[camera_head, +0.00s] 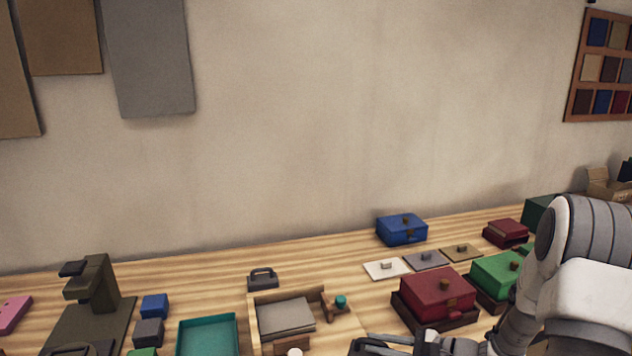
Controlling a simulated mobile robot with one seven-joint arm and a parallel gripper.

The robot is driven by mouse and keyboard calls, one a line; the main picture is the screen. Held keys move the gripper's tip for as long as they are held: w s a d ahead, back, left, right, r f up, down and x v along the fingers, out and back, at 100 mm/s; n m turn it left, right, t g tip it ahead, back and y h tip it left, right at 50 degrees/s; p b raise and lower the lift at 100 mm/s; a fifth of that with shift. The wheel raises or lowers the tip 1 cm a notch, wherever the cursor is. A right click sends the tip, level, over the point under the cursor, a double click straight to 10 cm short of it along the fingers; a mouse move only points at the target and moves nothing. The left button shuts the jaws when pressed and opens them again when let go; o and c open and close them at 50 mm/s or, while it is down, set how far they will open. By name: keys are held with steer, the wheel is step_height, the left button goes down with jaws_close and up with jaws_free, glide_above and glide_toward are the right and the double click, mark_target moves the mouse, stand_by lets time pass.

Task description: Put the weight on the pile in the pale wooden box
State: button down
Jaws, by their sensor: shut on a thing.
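The pale wooden box (253,322) stands at the lower middle of the table. A pile of flat grey sheets (287,317) lies in it. A dark block with a handle on top, which looks like the weight (263,281), stands on the table just behind the box, apart from the pile. My gripper (364,346) is low at the bottom edge, to the right of the box.
A teal knob (340,301) on a wooden piece is at the box's right side. A teal tray (208,321) is left of the box. A red box (437,297) and a green box (497,275) stand to the right. A dark stand (95,290) is far left.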

steer(key=shift+s+d+m+t, duration=0.25)
steer(key=shift+m+t, duration=0.05)
steer(key=shift+w+a+r+m+t+h, duration=0.1)
steer(key=shift+w+a+m+t+h, duration=0.1)
steer(key=shift+m+t+h, duration=0.3)
steer(key=shift+w+a+r+m+t+h, duration=0.1)
steer(key=shift+a+m+t+h, duration=0.1)
steer(key=shift+m+t+h, duration=0.7)
steer(key=shift+m+t, duration=0.2)
steer(key=shift+m, duration=0.1)
steer(key=shift+s+d+f+m+t+h, duration=0.2)
steer(key=shift+d+m+t+h, duration=0.15)
steer(key=shift+h, duration=0.25)
steer(key=shift+s+d+f+m+t+h, duration=0.15)
steer(key=shift+m+t+h, duration=0.1)
steer(key=shift+m+h, duration=0.3)
steer(key=shift+s+r, duration=0.1)
steer(key=shift+s, duration=0.1)
